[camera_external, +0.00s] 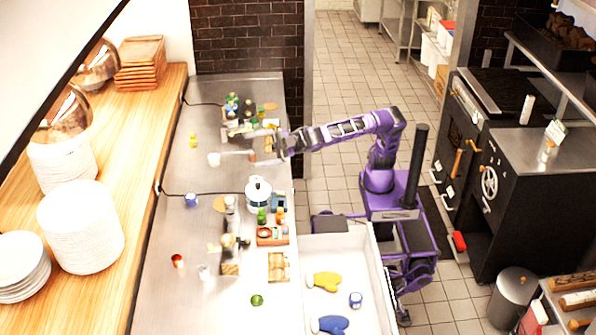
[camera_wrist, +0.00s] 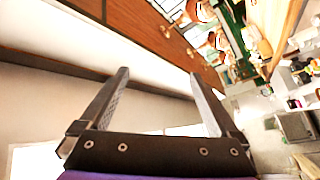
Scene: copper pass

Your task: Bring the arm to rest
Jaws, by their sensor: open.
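My gripper (camera_external: 268,147) reaches out on my purple arm to the left, over the right side of the steel counter (camera_external: 180,225). In the wrist view my gripper (camera_wrist: 160,76) has its two fingers spread well apart. Nothing shows between the fingers there; behind them are a pale surface and a brown band.
A group of bottles (camera_external: 232,105) stands behind the gripper. A white lidded pot (camera_external: 257,191) stands on the counter in front of it. A white basin (camera_external: 345,260) with mitts lies in front of my base. Tiled floor (camera_external: 340,85) is open behind my arm.

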